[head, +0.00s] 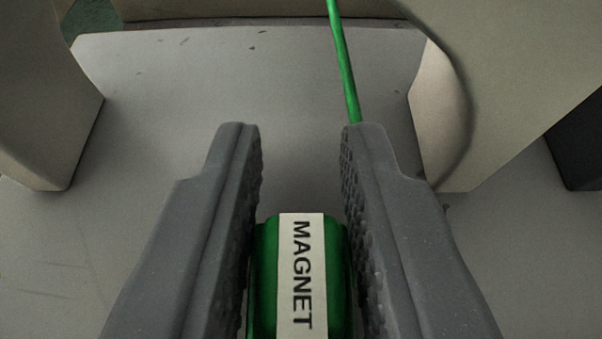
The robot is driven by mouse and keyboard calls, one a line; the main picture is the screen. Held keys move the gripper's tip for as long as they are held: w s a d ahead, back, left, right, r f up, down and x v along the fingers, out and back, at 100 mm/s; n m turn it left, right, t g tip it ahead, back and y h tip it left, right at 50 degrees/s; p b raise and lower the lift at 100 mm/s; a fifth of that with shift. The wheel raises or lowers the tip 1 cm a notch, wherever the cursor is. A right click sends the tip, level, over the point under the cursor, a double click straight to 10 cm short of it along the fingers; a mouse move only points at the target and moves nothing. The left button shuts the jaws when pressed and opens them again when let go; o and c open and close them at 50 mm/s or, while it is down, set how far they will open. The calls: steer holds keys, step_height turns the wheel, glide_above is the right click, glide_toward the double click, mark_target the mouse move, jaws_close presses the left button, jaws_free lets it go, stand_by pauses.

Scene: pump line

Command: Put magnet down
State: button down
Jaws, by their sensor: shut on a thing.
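The magnet (303,280) is a green block with a white strip that reads MAGNET. It sits at the bottom middle of the head view, and its lower end is cut off by the frame edge. My gripper (302,135) is shut on the magnet, with a grey ridged finger on each side of it. The fingertips reach beyond the magnet's far end. I cannot tell whether the magnet touches the surface below.
A flat grey surface (250,85) lies beyond the fingers, mostly bare. A thin green rod or cable (343,60) runs up from behind the right finger. Large beige bodies stand at left (40,100) and right (520,70), leaving a clear middle.

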steer(key=shift+f, duration=0.1)
steer(key=c, duration=1.3)
jaws_free()
steer(key=shift+o, duration=0.2)
steer(key=shift+s+r, duration=0.2)
steer(key=p+v, duration=0.3)
steer(key=v, duration=0.8)
steer(key=shift+s, duration=0.3)
steer(key=shift+a+r, duration=0.1)
steer(key=shift+r, duration=0.05)
